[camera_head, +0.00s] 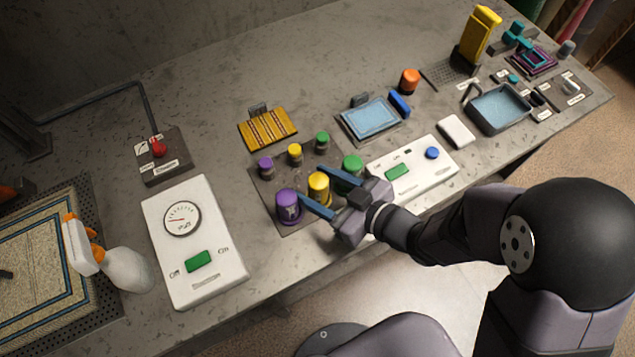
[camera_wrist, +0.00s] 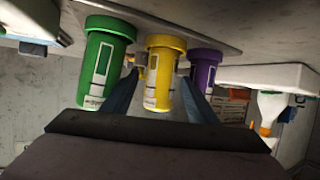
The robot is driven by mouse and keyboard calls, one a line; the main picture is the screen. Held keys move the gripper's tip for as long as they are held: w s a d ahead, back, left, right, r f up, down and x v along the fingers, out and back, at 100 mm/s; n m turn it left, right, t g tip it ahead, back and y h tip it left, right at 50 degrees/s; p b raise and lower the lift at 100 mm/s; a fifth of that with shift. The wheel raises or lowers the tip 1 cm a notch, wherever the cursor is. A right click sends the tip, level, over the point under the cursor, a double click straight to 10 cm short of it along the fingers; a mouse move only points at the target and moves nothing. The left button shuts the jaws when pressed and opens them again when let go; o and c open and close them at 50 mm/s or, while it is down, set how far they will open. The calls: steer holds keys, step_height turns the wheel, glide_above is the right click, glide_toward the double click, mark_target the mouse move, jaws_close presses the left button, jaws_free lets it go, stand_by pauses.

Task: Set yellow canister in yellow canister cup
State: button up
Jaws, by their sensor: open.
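A large yellow canister (camera_head: 318,184) stands upright in the front row on a dark mat, between a purple canister (camera_head: 287,204) and a green canister (camera_head: 353,162). My gripper (camera_head: 319,185) is open, with one blue finger on each side of the yellow canister. In the wrist view, the yellow canister (camera_wrist: 164,78) shows between the spread fingers; whether they touch it I cannot tell. Behind it on the mat stands a small dark holder with a yellow top (camera_head: 295,152); I cannot tell whether this is the yellow canister cup. Similar purple-topped (camera_head: 265,166) and green-topped (camera_head: 322,140) holders flank it.
A white gauge panel (camera_head: 190,240) lies left of the mat. A white panel with buttons (camera_head: 415,166) lies close on the right. A spray bottle (camera_head: 125,268) stands at left.

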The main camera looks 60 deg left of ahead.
steer(key=p+v, duration=0.3)
steer(key=v, duration=0.3)
steer(key=shift+w+r, duration=0.1)
steer(key=shift+r, duration=0.05)
steer(key=shift+p+v, duration=0.3)
steer(key=shift+v, duration=0.65)
step_height(320, 180, up, 5)
steer(key=p, duration=0.5)
